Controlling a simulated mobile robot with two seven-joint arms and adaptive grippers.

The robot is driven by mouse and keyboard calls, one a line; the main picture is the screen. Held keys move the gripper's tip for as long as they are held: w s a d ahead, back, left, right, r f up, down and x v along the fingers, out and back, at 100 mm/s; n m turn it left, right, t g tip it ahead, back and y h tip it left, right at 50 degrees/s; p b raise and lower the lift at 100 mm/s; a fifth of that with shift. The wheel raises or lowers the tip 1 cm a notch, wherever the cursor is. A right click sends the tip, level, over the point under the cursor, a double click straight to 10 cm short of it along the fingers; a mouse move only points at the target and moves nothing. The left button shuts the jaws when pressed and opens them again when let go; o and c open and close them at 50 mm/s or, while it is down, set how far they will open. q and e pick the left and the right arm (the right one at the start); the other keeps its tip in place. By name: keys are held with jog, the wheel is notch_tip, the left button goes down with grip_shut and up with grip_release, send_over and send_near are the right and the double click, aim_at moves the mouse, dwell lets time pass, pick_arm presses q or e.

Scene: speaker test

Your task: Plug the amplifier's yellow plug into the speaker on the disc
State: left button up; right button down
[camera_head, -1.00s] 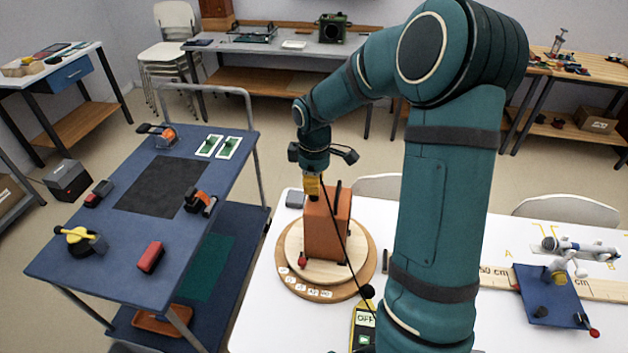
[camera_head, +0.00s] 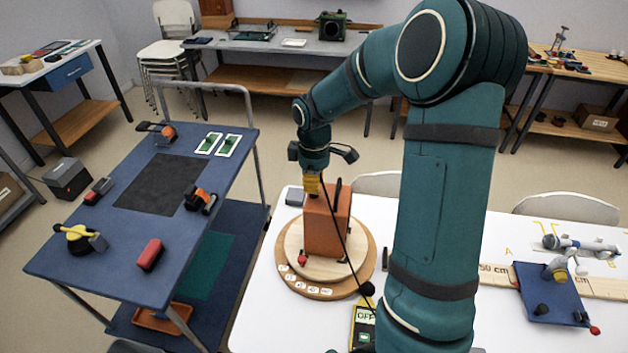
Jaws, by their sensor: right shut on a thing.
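The speaker (camera_head: 327,228) is an orange-brown box standing upright on a round wooden disc (camera_head: 342,291) on the white table. My right gripper (camera_head: 313,182) points down at the speaker's upper left edge and is shut on the yellow plug (camera_head: 312,187). The plug's tip is at or just in front of the speaker's top; I cannot tell whether it is inside a socket. A thin black cable (camera_head: 342,235) runs from the plug down past the speaker's face. The amplifier (camera_head: 362,325), yellow with an "OFF" display, is partly hidden by my right arm. My left gripper is not in view.
A red knob (camera_head: 302,260) and small white labels sit on the disc's front. A small grey box (camera_head: 295,197) lies behind it. A blue cart (camera_head: 115,250) with tools stands left. A ruler board and blue plate (camera_head: 552,294) lie right.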

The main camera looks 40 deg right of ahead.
jog(key=shift+f, duration=0.4)
jog(key=c, duration=0.9)
grip_release()
jog(key=shift+r, duration=0.1)
notch_tip(320, 180, up, 12)
jog(key=w+a+f+m+y, duration=0.1)
jog(key=a+f, duration=0.6)
jog(key=f, duration=0.3)
jog(key=w+a+f+m+y, duration=0.1)
jog(key=w+a+f+m, duration=0.1)
jog(key=a+f, duration=0.6)
jog(key=s+a+f+m, duration=0.2)
jog(key=s+a+f, duration=0.2)
jog(key=f, duration=0.1)
jog(key=s+a+f+m+t+y, duration=0.1)
jog(key=s+a+f+m, duration=0.1)
jog(key=s+a+f, duration=0.2)
jog(key=s+a+f+m+t+y+b, duration=0.1)
jog(key=s+a+f+m, duration=0.1)
jog(key=s+a+f, duration=0.3)
jog(key=shift+a+f+m, duration=0.2)
jog(key=shift+f+m, duration=0.2)
jog(key=shift+f, duration=0.9)
